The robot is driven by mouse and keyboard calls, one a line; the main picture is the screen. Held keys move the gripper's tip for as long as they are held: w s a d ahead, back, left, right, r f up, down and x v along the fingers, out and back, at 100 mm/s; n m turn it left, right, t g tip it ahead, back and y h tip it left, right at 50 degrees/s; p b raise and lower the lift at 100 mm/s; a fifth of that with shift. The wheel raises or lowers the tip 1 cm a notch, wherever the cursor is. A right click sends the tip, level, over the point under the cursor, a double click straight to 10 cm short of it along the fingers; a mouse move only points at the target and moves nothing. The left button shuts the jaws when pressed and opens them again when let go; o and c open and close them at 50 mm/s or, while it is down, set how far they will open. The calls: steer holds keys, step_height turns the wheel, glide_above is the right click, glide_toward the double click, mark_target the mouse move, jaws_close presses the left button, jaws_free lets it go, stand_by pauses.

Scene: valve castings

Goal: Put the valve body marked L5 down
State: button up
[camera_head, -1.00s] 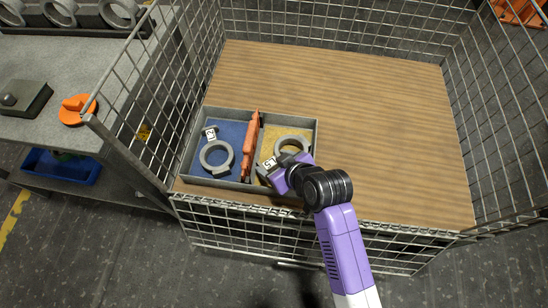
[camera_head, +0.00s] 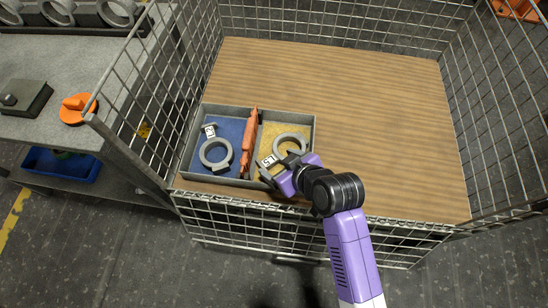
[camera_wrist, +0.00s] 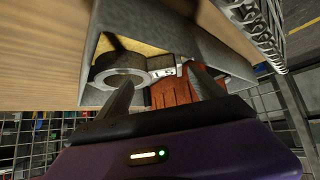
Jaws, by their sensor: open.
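The valve body marked L5 (camera_head: 289,144) is a grey ring with a white label tag. It lies in the yellow-floored right compartment of a grey tray (camera_head: 229,107). It also shows in the wrist view (camera_wrist: 122,72), with its tag between the fingertips. My gripper (camera_head: 270,172) is open at the front of that compartment, with its fingers on either side of the tag end. In the wrist view my gripper (camera_wrist: 163,85) shows its two fingers spread apart. Whether either finger touches the casting cannot be told.
Another grey ring casting (camera_head: 215,154) lies in the blue left compartment. An orange divider piece (camera_head: 250,145) stands between the compartments. The tray sits on a wooden floor (camera_head: 360,100) inside a wire cage (camera_head: 330,25). The wood right of the tray is clear.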

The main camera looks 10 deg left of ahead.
steer(key=p+v, duration=0.1)
steer(key=v, duration=0.7)
steer(key=shift+p, duration=0.4)
steer(key=s+d+m+t+h, duration=0.3)
steer(key=s+d+m+t, duration=0.15)
steer(key=s+d, duration=0.7)
steer(key=s+d+r+m+t+h, duration=0.1)
steer(key=s+d+r+m+t, duration=0.1)
steer(key=s+r, duration=0.4)
steer(key=s+d+r+m+t+h, duration=0.2)
steer(key=s+d+r, duration=0.3)
steer(key=s+r, duration=0.2)
steer(key=shift+s+r, duration=0.2)
steer(key=shift+s, duration=0.35)
